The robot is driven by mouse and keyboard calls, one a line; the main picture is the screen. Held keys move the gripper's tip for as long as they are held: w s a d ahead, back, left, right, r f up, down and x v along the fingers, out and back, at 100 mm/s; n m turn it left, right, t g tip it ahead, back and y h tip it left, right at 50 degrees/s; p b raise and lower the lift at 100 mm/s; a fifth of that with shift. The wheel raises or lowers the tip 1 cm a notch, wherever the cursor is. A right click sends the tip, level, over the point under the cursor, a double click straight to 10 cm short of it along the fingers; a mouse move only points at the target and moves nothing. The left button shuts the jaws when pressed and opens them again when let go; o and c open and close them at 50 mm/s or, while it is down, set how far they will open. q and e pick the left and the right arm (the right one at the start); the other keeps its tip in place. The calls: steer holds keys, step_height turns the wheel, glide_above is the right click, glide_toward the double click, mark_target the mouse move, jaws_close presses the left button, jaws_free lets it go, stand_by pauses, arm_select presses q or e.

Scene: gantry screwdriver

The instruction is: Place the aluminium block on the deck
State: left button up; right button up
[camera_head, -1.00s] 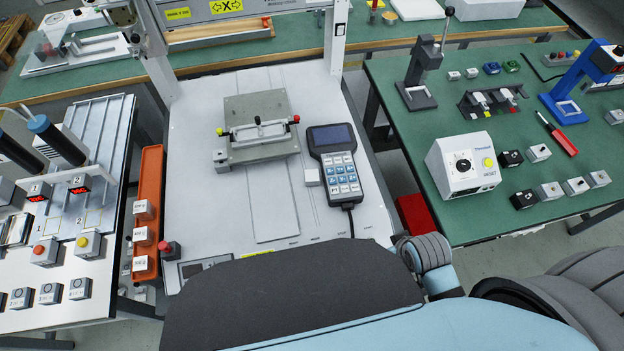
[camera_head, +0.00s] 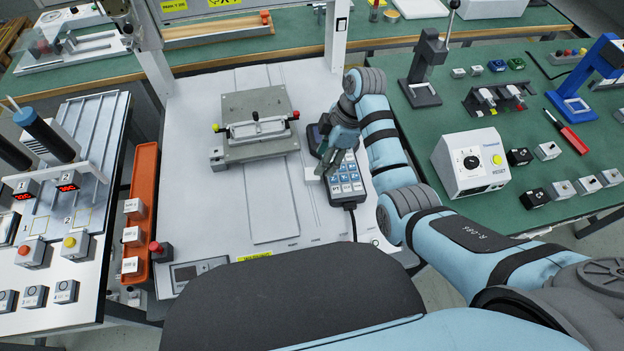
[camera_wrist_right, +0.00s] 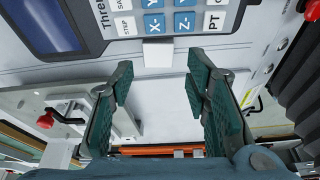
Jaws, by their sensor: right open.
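The aluminium block (camera_head: 311,174), a small pale block, sits on the white deck (camera_head: 210,225) just left of the keypad pendant (camera_head: 346,186). In the right wrist view the block (camera_wrist_right: 158,52) shows at the pendant's edge; I cannot tell whether they touch. My right gripper (camera_head: 325,168) hangs over the pendant's left side, close to the block. In its wrist view the right gripper (camera_wrist_right: 157,78) is open and empty, with the block ahead, between the lines of its fingers. My left gripper is not in view.
A grey clamp fixture (camera_head: 258,130) stands on the deck left of the block. An orange tray (camera_head: 141,215) and a red-knobbed box (camera_head: 162,252) are at the deck's left. A gantry post (camera_head: 337,40) rises behind. The deck's front middle is clear.

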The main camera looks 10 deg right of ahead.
mark_target(312, 174)
steer(key=x, duration=0.2)
steer(key=b+x, duration=0.1)
steer(key=x, duration=0.1)
steer(key=b+x, duration=0.1)
steer(key=x, duration=0.1)
steer(key=shift+w+a+f, duration=0.15)
steer(key=shift+a+f, duration=0.1)
steer(key=shift+a, duration=0.1)
steer(key=shift+r, duration=0.1)
steer(key=c, duration=1)
